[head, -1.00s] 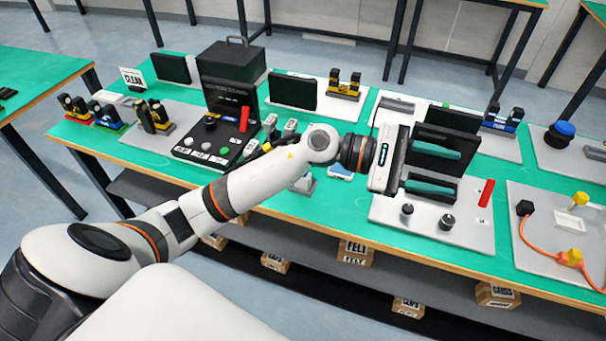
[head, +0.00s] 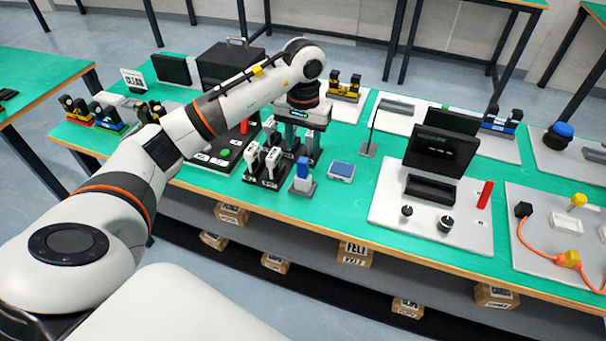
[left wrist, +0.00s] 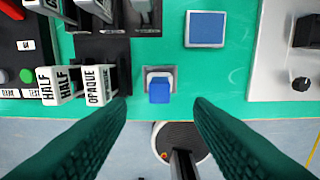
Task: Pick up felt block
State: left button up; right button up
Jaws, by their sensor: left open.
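A small blue block with a pale part (head: 302,174) stands upright in a grey holder near the front edge of the green table; I take it to be the felt block. In the left wrist view the blue block (left wrist: 159,91) sits centred between my finger pads. My left gripper (head: 302,157) points down just behind and above the block in the head view. Its dark teal fingers are spread wide, with nothing between them in contact. The left wrist view shows both fingers (left wrist: 159,102) apart from the block. My right gripper is not in view.
A black rack of white labelled paddles (left wrist: 92,84) stands close to the left of the block. A flat blue pad (head: 342,170) lies to the right. A grey panel with a dark screen (head: 440,150) stands further right.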

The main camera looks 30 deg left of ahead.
aim_at(303, 160)
pick_arm(q)
notch_tip(303, 160, down, 2)
jog(key=shift+f, duration=0.1)
notch_tip(303, 160, down, 5)
jog(key=shift+w+r+p, duration=0.1)
jog(key=shift+r+p, duration=0.05)
jog(key=shift+p, duration=0.85)
jog(key=shift+f, duration=0.35)
jog(key=c, duration=1)
